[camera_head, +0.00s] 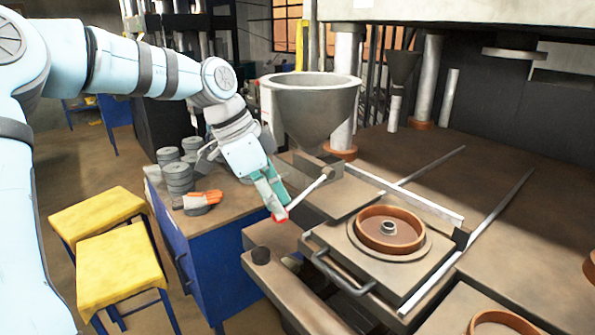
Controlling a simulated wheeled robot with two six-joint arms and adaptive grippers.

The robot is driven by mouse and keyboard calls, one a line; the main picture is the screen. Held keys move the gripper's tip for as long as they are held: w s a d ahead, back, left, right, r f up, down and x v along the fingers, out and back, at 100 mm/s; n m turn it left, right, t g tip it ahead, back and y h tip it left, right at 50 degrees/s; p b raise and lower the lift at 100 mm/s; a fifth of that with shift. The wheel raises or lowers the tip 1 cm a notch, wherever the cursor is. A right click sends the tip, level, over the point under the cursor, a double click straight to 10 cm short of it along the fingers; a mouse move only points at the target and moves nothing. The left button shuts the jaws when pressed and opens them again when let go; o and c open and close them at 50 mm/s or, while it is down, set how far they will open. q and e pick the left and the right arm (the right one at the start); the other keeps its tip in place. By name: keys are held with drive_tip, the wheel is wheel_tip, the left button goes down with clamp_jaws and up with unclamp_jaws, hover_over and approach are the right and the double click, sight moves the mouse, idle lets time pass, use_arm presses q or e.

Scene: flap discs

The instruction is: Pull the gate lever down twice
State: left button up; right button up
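The gate lever (305,195) is a thin pale rod with a red-ringed knob (281,216) at its end. It slopes down and left from the gate under the grey hopper (310,105). My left gripper (279,206) comes down from the upper left, and its teal fingers are at the knob end of the lever. The fingertips overlap the knob in this view. I cannot tell whether they are closed around it or only touching it. My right gripper is not in view.
A mould with a brown ring (388,229) sits on the press plate, with a handle (343,272) in front. Yellow-topped stools (119,266) stand at left. Metal rails (500,207) cross the bench.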

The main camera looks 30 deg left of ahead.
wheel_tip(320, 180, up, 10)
drive_tip(key=p, duration=0.9)
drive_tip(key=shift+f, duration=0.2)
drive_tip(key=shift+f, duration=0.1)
